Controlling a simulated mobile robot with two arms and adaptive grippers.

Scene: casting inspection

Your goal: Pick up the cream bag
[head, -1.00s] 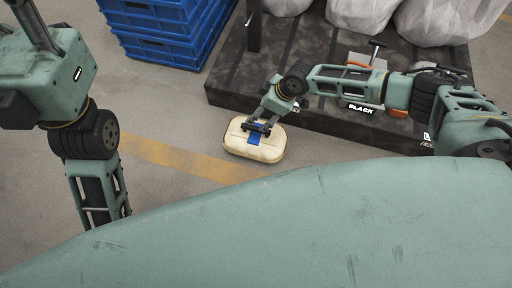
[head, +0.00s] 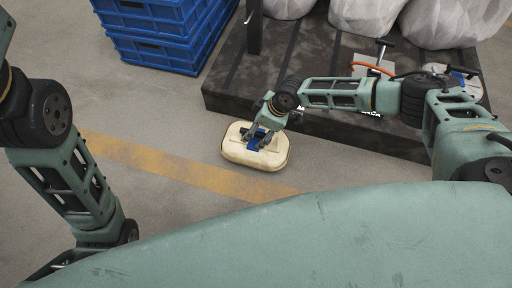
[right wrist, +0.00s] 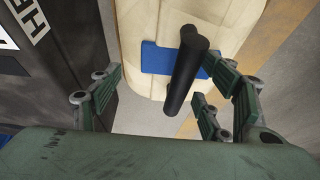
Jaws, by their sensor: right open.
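The cream bag (head: 234,154) is a rounded, pale bag with a blue patch (right wrist: 162,58) on it. It appears to lie on the concrete floor in front of the dark platform. A black handle (right wrist: 186,70) stands out from the bag in the right wrist view. My right gripper (head: 259,141) is over the bag. In the right wrist view its fingers (right wrist: 166,90) are spread apart, with the black handle between them and no clear contact. My left arm comes in at the left of the head view; its gripper is out of view.
The dark platform (head: 225,84) stands just behind the bag, carrying large pale sacks (head: 375,17) and a grey plate with a black handle (head: 373,64). Blue crates (head: 155,52) stand back left. A yellow floor stripe (head: 160,168) passes in front; the floor around it is clear.

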